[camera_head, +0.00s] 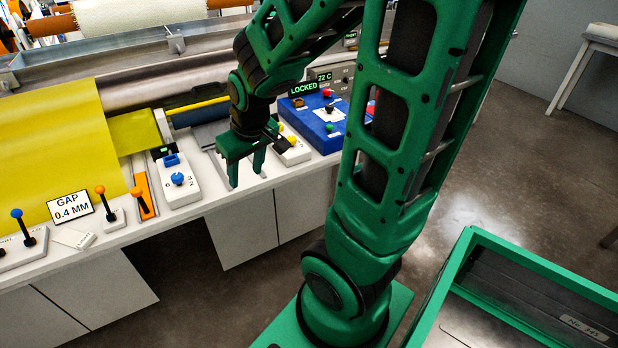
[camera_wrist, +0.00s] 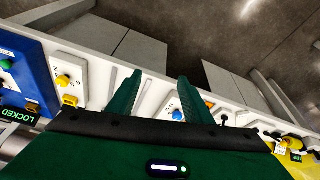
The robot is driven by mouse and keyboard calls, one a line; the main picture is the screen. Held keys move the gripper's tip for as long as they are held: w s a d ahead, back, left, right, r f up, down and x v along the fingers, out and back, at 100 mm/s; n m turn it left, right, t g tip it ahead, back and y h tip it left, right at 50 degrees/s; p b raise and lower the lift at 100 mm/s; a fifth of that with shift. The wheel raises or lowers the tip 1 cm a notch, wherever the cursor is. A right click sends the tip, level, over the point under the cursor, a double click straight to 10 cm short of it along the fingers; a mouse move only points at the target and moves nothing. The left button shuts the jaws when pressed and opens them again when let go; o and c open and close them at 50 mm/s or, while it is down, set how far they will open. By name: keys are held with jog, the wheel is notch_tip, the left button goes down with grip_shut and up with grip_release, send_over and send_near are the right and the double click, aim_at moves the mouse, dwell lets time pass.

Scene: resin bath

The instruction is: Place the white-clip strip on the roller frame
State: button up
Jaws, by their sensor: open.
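My gripper (camera_head: 246,174) is open and empty, above the front edge of the white counter, right of the blue-knob panel. Its two spread fingers also show in the wrist view (camera_wrist: 160,80), with nothing between them. A small yellow piece with a white bar (camera_head: 162,125) at its right end lies beside the large yellow sheet (camera_head: 50,140). It may be the white-clip strip, but I cannot tell for sure. A grey metal frame (camera_head: 90,62) runs along the back, with a pale roll and brown rollers behind it. I cannot tell which part is the roller frame.
The blue-knob panel (camera_head: 178,180), orange levers (camera_head: 103,194) and a "GAP 0.4 MM" sign (camera_head: 70,207) line the counter's front. A blue box (camera_head: 325,124) with a "LOCKED" display stands right of my gripper. A green-rimmed bin (camera_head: 540,262) stands at lower right. Open floor lies between.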

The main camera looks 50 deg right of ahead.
jog(key=s+d+r+m+g, duration=0.1)
jog(key=s+r+m+g, duration=0.1)
jog(key=s, duration=0.7)
jog(key=s+d+r+m+g, duration=0.1)
jog(key=s+d+r+m, duration=0.1)
jog(key=s, duration=0.7)
jog(key=shift+s+r+m+g+y, duration=0.2)
jog(key=shift+r+m+g+y, duration=0.2)
jog(key=shift+r+m, duration=0.3)
jog(key=shift+d, duration=0.1)
jog(key=shift+w+f, duration=0.2)
jog(key=shift+w, duration=0.45)
